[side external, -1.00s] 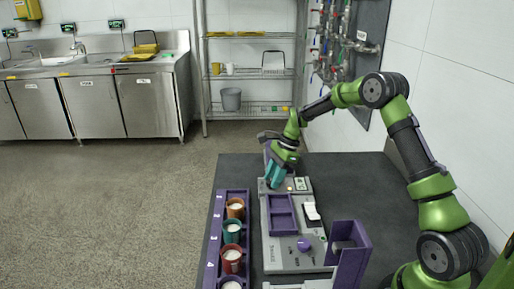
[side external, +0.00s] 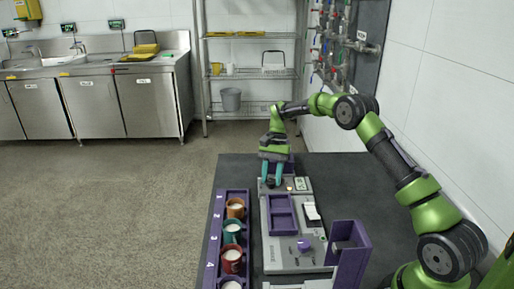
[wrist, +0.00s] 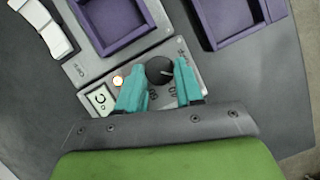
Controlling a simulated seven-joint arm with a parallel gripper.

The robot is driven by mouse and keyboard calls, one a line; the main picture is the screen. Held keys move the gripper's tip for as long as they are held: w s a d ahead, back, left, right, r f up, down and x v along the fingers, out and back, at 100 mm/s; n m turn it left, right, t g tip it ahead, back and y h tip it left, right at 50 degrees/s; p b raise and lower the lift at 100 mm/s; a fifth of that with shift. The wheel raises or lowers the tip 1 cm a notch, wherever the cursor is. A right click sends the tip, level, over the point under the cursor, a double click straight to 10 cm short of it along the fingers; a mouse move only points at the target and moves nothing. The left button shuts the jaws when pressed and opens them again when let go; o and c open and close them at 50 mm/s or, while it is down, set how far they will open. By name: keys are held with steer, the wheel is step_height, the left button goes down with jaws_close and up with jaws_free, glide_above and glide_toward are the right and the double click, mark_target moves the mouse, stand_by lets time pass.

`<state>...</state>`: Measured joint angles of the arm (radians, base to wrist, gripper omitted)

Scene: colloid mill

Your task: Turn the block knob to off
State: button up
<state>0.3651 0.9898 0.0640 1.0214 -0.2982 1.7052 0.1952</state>
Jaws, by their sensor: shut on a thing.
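A dark round knob (wrist: 160,70) with a light pointer line sits on a grey panel (wrist: 188,62) in the wrist view.
By the knob are a lit round button (wrist: 118,81) and a small display (wrist: 99,99). Purple trays (side external: 282,203), a purple knob (side external: 304,245) and a purple holder (side external: 352,238) lie nearer. Several cups stand in a numbered rack (side external: 212,236) at left. The table's right side is clear.

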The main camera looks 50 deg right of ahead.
steer(key=n+g+h, duration=0.1)
steer(key=n, duration=0.3)
steer(key=shift+w+a, duration=0.1)
steer(key=shift+w, duration=0.05)
steer(key=shift+w+a+n+g+h, duration=0.1)
steer(key=shift+n+g+h, duration=0.45)
steer(key=shift+n, duration=1.35)
steer(key=o, duration=1)
steer(key=shift+o, duration=0.2)
steer(key=shift+w+r, duration=0.15)
steer(key=shift+r, duration=0.3)
step_height(320, 180, up, 9)
steer(key=shift+w+d, duration=0.2)
steer(key=shift+w, duration=0.15)
